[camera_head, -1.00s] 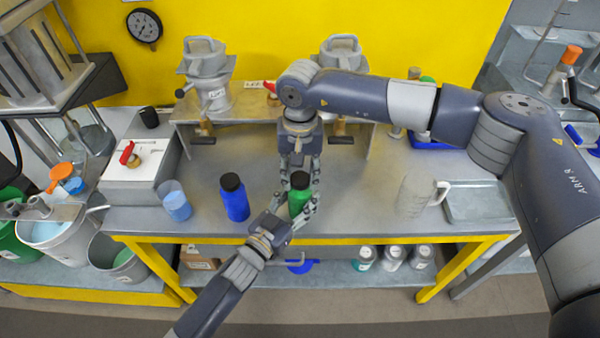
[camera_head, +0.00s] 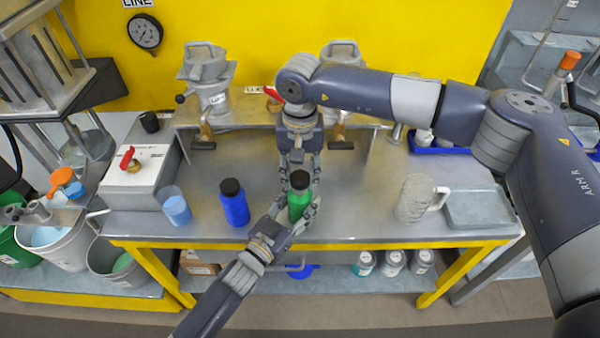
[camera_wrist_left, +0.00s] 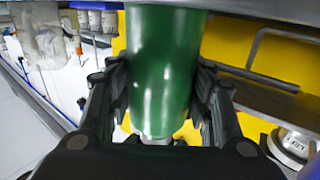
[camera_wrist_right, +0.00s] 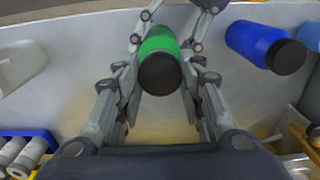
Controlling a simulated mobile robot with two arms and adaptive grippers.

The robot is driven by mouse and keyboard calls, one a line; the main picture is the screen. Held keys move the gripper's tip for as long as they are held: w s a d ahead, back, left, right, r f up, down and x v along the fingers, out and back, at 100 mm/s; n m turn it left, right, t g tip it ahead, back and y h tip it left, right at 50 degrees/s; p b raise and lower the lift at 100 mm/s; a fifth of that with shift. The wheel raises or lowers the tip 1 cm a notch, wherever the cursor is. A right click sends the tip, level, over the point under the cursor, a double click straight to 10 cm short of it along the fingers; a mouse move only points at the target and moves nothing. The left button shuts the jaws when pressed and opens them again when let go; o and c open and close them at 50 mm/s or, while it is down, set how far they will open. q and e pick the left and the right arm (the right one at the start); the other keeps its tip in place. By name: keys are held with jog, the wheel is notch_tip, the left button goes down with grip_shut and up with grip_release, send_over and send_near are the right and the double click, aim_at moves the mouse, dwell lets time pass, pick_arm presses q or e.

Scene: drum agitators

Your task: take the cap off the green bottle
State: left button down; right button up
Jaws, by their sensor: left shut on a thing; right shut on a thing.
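The green bottle (camera_head: 299,207) stands at the front of the workbench, its black cap (camera_head: 299,180) on top. My left gripper (camera_head: 300,208) comes from the front and is shut on the bottle's body. In the left wrist view the green body (camera_wrist_left: 163,75) fills the space between the fingers. My right gripper (camera_head: 299,172) reaches down from above, its fingers on both sides of the cap. In the right wrist view the black cap (camera_wrist_right: 160,74) sits between its fingers. The contact on the cap is partly hidden.
A blue bottle (camera_head: 235,206) with a black cap stands just left. The bench (camera_head: 350,222) is bare between green bottle and jug.

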aim_at(300, 177)
jog(key=shift+r, duration=2)
pick_arm(q)
jog(key=c, duration=0.7)
grip_release()
